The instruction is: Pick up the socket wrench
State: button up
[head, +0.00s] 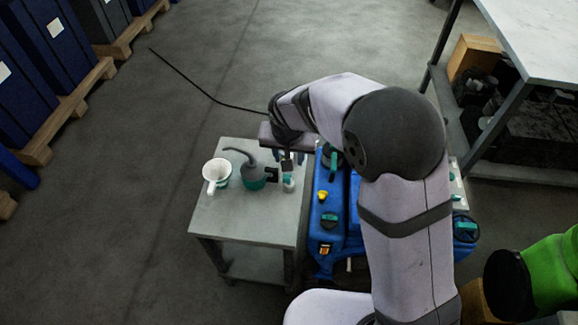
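My gripper (288,156) points down over the right side of a small grey table (229,217). It is partly covered by my own wrist, and its fingers are small and dark. A small dark piece (287,166) shows between or just behind the fingers. I cannot tell whether it is held or what it is. Below it stands a small white and teal item (289,183). I cannot make out a socket wrench for certain; it may be hidden by my arm or too small to recognise.
A grey oil can (254,174) with a teal base and a white funnel-like cup (215,172) stand left of the gripper. A blue container (329,237) with teal and yellow caps adjoins the table's right. A workbench (535,40) stands upper right. The table's front left is clear.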

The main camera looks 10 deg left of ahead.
jog(key=shift+s+a+r, duration=0.1)
jog(key=shift+a+r, duration=0.05)
jog(key=shift+a, duration=0.2)
jog(key=shift+p+x, duration=0.35)
jog(key=shift+x, duration=0.65)
jog(key=shift+w+d+f+p, duration=0.1)
jog(key=shift+w+f+p, duration=0.4)
jog(key=shift+f, duration=0.35)
jog(key=shift+w+d+f+p, duration=0.1)
jog(key=shift+w+f+p, duration=0.2)
jog(key=shift+w+f, duration=0.45)
jog(key=shift+f, duration=0.75)
jog(key=shift+w, duration=0.1)
grip_shut()
